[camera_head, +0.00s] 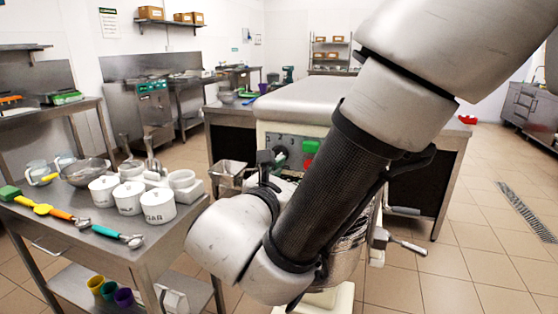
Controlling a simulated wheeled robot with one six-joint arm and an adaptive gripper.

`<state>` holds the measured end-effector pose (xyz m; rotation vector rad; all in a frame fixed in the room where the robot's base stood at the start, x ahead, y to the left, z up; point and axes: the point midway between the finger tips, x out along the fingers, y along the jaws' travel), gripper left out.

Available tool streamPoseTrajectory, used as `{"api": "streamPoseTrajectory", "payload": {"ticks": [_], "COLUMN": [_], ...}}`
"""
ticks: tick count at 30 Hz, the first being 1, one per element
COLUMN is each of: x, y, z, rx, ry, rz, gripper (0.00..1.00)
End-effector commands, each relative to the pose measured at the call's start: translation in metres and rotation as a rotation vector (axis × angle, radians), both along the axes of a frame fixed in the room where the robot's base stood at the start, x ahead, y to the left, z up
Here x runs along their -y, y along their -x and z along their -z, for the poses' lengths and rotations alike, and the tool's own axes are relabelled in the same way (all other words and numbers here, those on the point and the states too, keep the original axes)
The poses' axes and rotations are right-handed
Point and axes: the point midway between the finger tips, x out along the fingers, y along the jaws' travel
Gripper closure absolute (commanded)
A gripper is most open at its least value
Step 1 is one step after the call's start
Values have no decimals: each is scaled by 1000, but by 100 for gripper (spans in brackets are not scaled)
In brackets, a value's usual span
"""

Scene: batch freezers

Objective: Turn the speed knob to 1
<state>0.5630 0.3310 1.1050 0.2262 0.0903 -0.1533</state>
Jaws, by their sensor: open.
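The machine's grey control panel (291,147) faces me in the middle of the view, with a green button (311,147) above a red one (308,163). A dark round part (281,157) at the panel's left may be the speed knob; its pointer and any numbers are too small to read. My gripper (272,160) is small and dark, partly hidden behind my wrist, close in front of that part. It is open and holds nothing I can see. Whether it touches the knob I cannot tell. My arm covers the panel's right side.
A handle (408,246) juts out from the machine's lower right. Tiled floor (470,265) is clear at the right.

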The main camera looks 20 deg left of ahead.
Motion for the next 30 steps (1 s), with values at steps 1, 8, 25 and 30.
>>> {"api": "streamPoseTrajectory", "payload": {"ticks": [1,8,25,30], "x": [-19,-47,-47,-47], "y": [9,13,-54,-54], "z": [-2,-8,-8,-8], "rx": [37,106,103,102], "ry": [28,73,69,69], "rz": [-59,-154,-155,-155], "gripper": [47,47,47,47]}}
